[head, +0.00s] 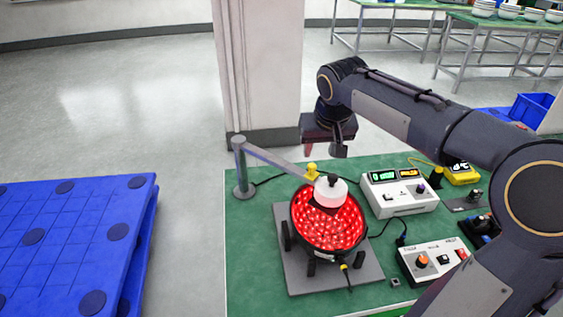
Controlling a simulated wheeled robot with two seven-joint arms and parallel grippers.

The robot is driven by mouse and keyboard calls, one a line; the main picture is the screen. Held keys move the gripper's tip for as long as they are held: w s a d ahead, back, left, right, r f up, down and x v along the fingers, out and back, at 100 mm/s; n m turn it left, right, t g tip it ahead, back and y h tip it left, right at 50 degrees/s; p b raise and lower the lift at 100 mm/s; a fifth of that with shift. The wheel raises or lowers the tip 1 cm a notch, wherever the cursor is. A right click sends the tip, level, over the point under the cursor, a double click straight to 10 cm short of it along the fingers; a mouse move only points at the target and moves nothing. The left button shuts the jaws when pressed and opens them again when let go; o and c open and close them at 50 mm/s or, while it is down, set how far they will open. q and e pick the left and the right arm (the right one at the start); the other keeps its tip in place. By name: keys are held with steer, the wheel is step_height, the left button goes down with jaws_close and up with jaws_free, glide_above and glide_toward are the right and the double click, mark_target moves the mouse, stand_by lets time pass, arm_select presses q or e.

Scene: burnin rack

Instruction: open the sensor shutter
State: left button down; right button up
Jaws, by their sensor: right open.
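A round black fixture (300,240) with a bowl of glowing red lights (322,228) stands on a grey plate on the green bench. A grey bar (270,156) runs from a post (241,170) to a white cylindrical head (330,194) with a black knob, over the far side of the bowl. A small yellow piece (311,170) sits by the bar near the head. I cannot tell for sure which part is the shutter or how it is set. My right gripper (324,152) is open and empty, pointing down above and behind the head, apart from it. My left gripper is out of view.
A white box with two displays (400,190) and a white control box (434,258) stand right of the fixture. My right arm crosses above the bench's right side. A blue pallet (70,240) is at left, a pillar (262,70) behind. Cables lie on the bench.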

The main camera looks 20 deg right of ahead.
mark_target(312, 165)
steer(key=x, duration=0.8)
steer(key=shift+w+r, duration=0.1)
steer(key=shift+w, duration=0.25)
steer(key=shift+c, duration=0.2)
jaws_close()
